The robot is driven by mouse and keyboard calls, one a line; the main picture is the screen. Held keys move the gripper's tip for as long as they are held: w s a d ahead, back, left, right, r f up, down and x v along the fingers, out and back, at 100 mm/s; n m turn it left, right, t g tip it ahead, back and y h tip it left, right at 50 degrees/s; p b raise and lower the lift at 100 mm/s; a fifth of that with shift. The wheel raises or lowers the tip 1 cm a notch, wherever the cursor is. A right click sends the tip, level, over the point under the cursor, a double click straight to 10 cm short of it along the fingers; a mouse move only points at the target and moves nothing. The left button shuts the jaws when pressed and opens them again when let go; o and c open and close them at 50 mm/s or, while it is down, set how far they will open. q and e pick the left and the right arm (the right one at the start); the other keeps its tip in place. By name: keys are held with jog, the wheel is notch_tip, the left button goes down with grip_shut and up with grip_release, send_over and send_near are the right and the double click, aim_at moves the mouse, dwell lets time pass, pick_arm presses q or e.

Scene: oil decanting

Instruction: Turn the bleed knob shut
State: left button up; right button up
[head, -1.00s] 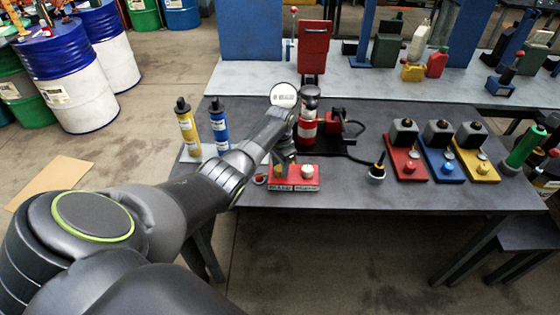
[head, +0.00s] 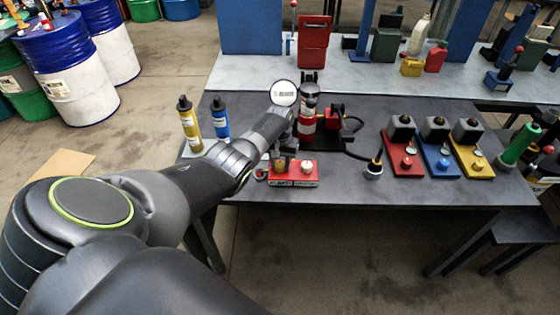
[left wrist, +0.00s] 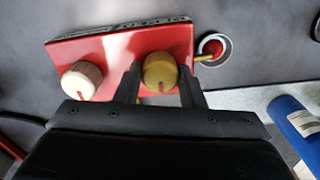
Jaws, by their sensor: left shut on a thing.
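A red control box (head: 293,181) with two knobs sits at the front edge of the dark bench. My left gripper (head: 281,166) reaches down onto the box's left knob. In the left wrist view the gold knob (left wrist: 160,74), which I take as the bleed knob, sits between the two fingers of my left gripper (left wrist: 160,85), shut on it. A dark red mark shows on its face. The pale knob (left wrist: 82,80) stands apart, outside the fingers; it also shows in the head view (head: 307,167). The labels are too small to read surely. My right gripper is not in view.
A yellow bottle (head: 189,125) and a blue bottle (head: 220,118) stand left of my arm. Red, blue and yellow stations stand to the right. A red-centred round fitting (left wrist: 212,47) is close to the gold knob.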

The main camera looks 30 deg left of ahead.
aim_at(280, 163)
pick_arm(q)
jog(key=shift+w, duration=0.1)
dwell(0.4)
jog(key=o, duration=1)
jog(key=shift+r, duration=0.15)
jog(key=shift+r, duration=0.25)
notch_tip(280, 163, up, 5)
jog(key=shift+f+p, duration=0.15)
jog(key=shift+p, duration=0.3)
notch_tip(280, 163, up, 12)
jog(key=shift+b, duration=1.1)
jog(key=shift+f, duration=0.1)
